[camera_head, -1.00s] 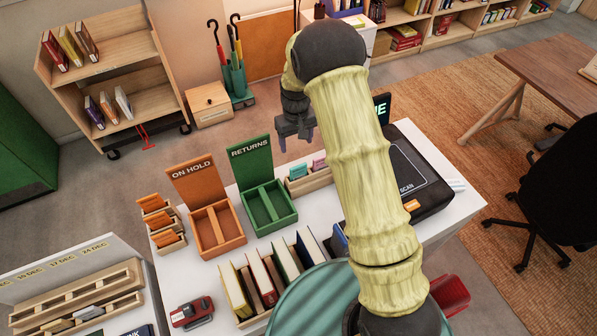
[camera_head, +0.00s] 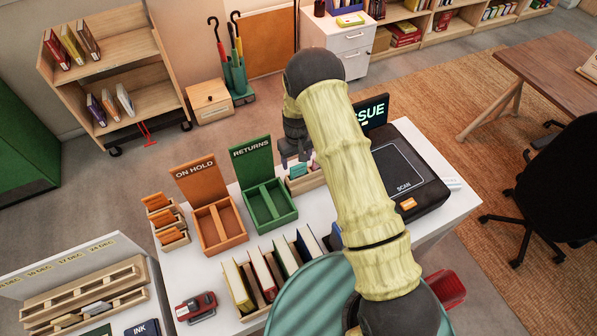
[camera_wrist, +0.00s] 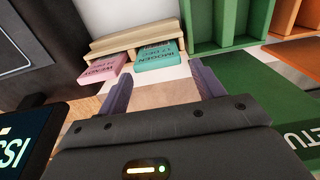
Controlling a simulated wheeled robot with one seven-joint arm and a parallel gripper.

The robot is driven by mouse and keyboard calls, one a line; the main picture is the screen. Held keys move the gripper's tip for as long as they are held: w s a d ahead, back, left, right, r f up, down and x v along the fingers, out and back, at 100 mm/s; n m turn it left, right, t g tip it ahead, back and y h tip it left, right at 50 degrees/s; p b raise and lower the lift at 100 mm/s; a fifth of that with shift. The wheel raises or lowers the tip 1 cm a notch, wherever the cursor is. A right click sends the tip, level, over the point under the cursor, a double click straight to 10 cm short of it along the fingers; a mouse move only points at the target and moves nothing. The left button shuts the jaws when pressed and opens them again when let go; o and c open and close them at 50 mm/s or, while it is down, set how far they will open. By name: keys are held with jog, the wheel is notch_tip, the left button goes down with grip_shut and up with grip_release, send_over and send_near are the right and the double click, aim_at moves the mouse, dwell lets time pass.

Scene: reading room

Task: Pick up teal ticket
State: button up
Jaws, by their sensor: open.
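The teal ticket (camera_wrist: 158,57) stands in a slot of a small wooden holder (camera_wrist: 124,40), with dark lettering on it, in the wrist view. A pink ticket (camera_wrist: 103,66) stands beside it to the left. In the head view the teal ticket (camera_head: 298,171) shows small in the holder on the white counter, right of the green RETURNS box. My gripper (camera_wrist: 161,80) is open and empty. Its two fingers point toward the holder, and the teal ticket shows between and beyond their tips. My arm hides part of the holder in the head view.
The green RETURNS box (camera_head: 284,205) stands close left of the holder, its raised back panel near my gripper. A dark scanner (camera_head: 411,170) with an ISSUE screen (camera_head: 373,112) is to the right. Several upright books (camera_head: 266,275) stand in front.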

aim_at(299, 165)
jog(key=shift+s+d+f+p, duration=0.15)
jog(key=shift+f+p, duration=0.3)
jog(key=shift+p, duration=0.15)
notch_tip(299, 165, down, 3)
jog(key=shift+s+d+r+p, duration=0.1)
jog(key=shift+s+d+p, duration=0.05)
jog(key=shift+p, duration=0.75)
jog(key=shift+f, duration=0.7)
jog(key=c, duration=0.7)
jog(key=shift+c, duration=0.2)
jog(key=shift+r+b, duration=1.9)
jog(key=shift+r, duration=3.15)
